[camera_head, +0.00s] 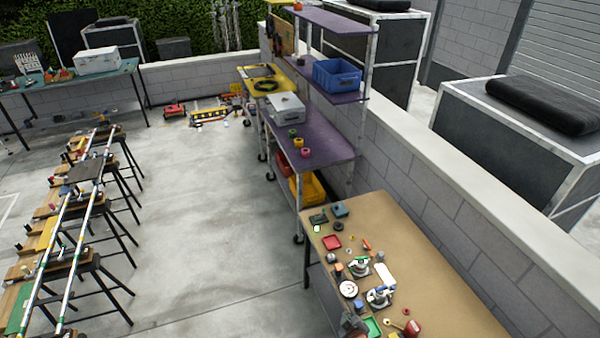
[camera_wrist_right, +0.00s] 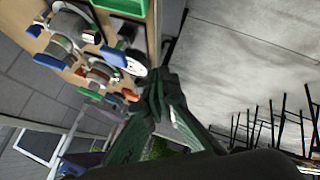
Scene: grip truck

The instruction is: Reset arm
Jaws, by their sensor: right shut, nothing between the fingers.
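My right gripper (camera_head: 353,322) shows as a small dark shape at the bottom of the head view, by the left edge of the tan worktable (camera_head: 420,285). In the right wrist view its dark green fingers (camera_wrist_right: 165,98) are together with nothing between them. They are close to the table's edge, with open floor beyond. I cannot tell the exact gap to the table. My left gripper is in neither view.
The tan table carries metal clamp-like tools (camera_head: 380,296), a red tray (camera_head: 331,242), a green tray (camera_head: 372,327) and small parts. A purple shelf cart (camera_head: 320,145) stands behind it. Stools with rails (camera_head: 85,170) stand left. The concrete floor (camera_head: 200,230) between is clear.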

